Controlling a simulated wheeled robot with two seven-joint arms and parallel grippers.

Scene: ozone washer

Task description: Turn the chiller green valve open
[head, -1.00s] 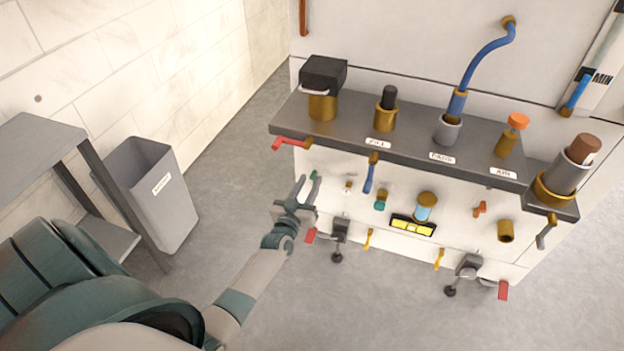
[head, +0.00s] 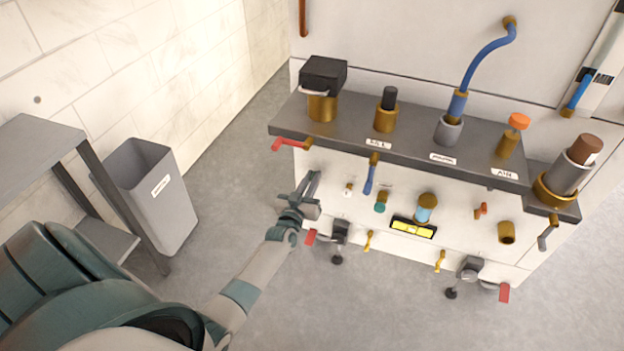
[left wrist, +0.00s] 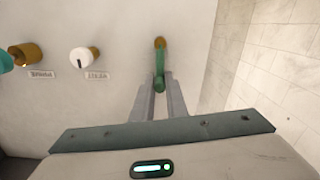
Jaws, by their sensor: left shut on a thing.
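The green valve handle (left wrist: 159,68) sits on a brass stem on the machine's white front panel. In the left wrist view it hangs down from the stem, its lower end between my fingers. My left gripper (left wrist: 162,88) is shut on this handle. In the head view my left gripper (head: 307,188) is at the left end of the front panel, below the red lever, and hides the green handle. My right gripper is not in view.
A red lever (head: 289,144) juts out just above my left gripper. A blue lever (head: 368,178) and a white knob (left wrist: 80,57) are close beside it. A grey bin (head: 155,195) and a shelf (head: 40,150) stand at the left. Open floor lies between.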

